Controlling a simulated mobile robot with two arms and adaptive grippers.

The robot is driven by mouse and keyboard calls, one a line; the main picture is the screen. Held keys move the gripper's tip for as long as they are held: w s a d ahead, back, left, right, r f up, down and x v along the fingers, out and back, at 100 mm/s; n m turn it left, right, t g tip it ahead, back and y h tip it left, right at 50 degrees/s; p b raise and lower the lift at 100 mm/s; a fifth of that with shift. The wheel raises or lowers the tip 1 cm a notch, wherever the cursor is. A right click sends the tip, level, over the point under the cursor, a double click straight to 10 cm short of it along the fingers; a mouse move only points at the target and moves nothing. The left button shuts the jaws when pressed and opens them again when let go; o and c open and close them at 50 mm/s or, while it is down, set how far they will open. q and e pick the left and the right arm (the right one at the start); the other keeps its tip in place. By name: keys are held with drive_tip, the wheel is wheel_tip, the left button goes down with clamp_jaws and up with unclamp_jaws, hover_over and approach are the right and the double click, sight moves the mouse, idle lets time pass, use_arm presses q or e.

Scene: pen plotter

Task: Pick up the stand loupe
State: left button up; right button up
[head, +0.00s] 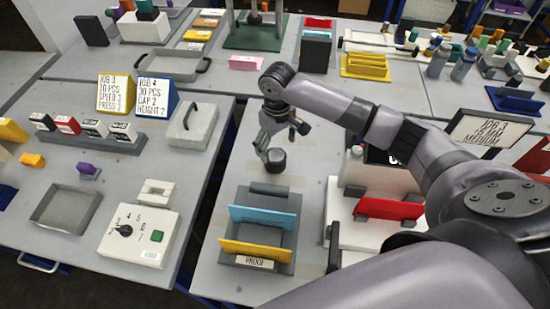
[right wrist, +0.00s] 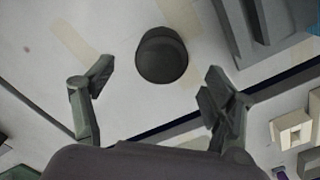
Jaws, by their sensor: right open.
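The stand loupe, a small dark grey cylinder (head: 275,160), stands upright on the light worktable, just behind the proof rack. It also shows in the right wrist view (right wrist: 161,55), ahead of the fingers and roughly centred between them. My right gripper (head: 263,143) is above and just behind it in the head view, pointing down. In the right wrist view the gripper (right wrist: 155,85) is open with nothing between its fingers. I cannot tell the exact height of the fingertips above the loupe. My left gripper is out of view.
A grey rack (head: 285,225) with blue and yellow boards stands in front of the loupe. A white unit with a red board (head: 390,208) is to the right. A gap between tables runs to the left. The tabletop around the loupe is clear.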

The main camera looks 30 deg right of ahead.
sight(277, 157)
drive_tip(key=shift+f, duration=0.65)
drive_tip(key=f, duration=0.2)
drive_tip(key=f+p, duration=0.1)
drive_tip(key=f, duration=0.1)
drive_tip(key=shift+s+a+f, duration=0.1)
drive_tip(key=shift+s+a, duration=0.05)
drive_tip(key=shift+s, duration=0.05)
drive_tip(key=shift+f, duration=0.5)
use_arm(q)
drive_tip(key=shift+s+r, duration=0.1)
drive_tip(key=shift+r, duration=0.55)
use_arm(e)
drive_tip(key=shift+c, duration=0.5)
drive_tip(key=c, duration=0.4)
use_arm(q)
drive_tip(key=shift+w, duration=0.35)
use_arm(e)
drive_tip(key=c, duration=0.8)
drive_tip(key=shift+o, duration=0.2)
drive_tip(key=shift+r, duration=0.1)
